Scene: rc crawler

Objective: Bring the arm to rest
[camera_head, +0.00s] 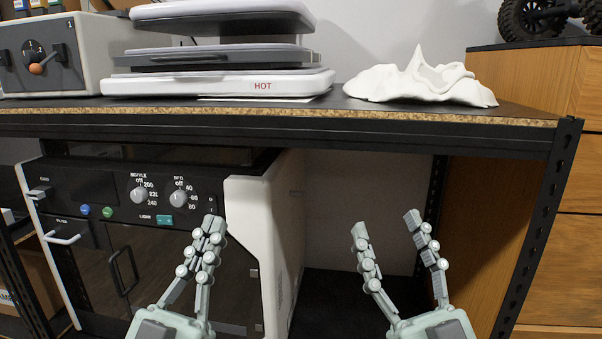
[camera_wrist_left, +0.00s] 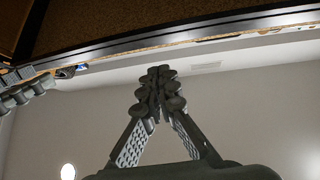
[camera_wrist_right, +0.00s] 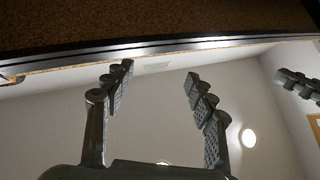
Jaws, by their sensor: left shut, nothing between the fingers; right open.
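My left gripper (camera_head: 208,228) is shut and empty, pointing up in front of the 3D printer at the lower left of the head view. In the left wrist view its fingertips (camera_wrist_left: 160,75) meet with nothing between them. My right gripper (camera_head: 388,222) is open and empty, in front of the open space under the shelf. In the right wrist view its two fingers (camera_wrist_right: 155,75) stand well apart. Both grippers appear below the shelf's front edge, and neither holds anything.
The shelf (camera_head: 300,122) with a chipboard edge runs across above both grippers. On it are a heat press (camera_head: 220,85) marked HOT, a white cloth (camera_head: 420,85) and a grey control box (camera_head: 60,65). The printer (camera_head: 100,240) stands below; wooden drawers (camera_head: 565,180) stand right.

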